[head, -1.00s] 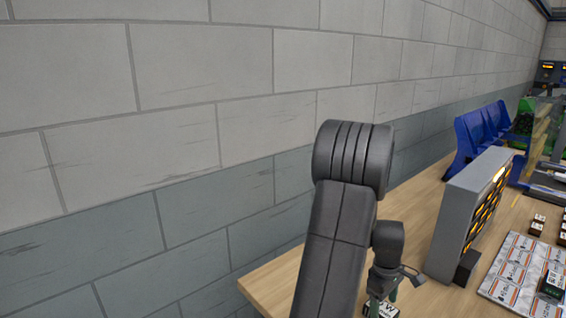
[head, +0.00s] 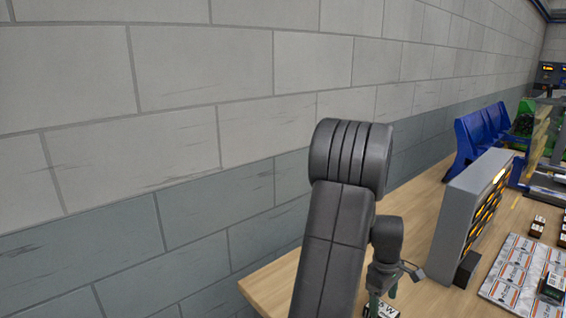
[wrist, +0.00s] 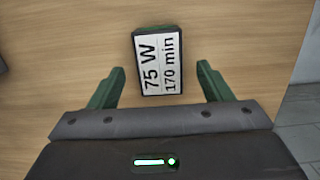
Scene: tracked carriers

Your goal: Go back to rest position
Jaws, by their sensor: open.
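My gripper (wrist: 160,88) is open in the wrist view, its two green fingers spread apart with nothing between their tips touching them. A small dark block with a white label reading "75 W 170 min" (wrist: 160,62) lies on the wooden table just beyond and between the fingers, apart from both. In the head view my gripper (head: 379,292) points down over the near end of the table, partly hidden by my arm. The labelled block (head: 382,311) shows only in part below it, at the bottom edge.
A grey panel with a glowing orange grid (head: 462,215) stands right of my arm. A label-covered board (head: 515,272) and small dark blocks (head: 538,226) lie farther right. Blue holders (head: 480,135) stand behind. A block wall (head: 150,150) runs along the left, near the table edge.

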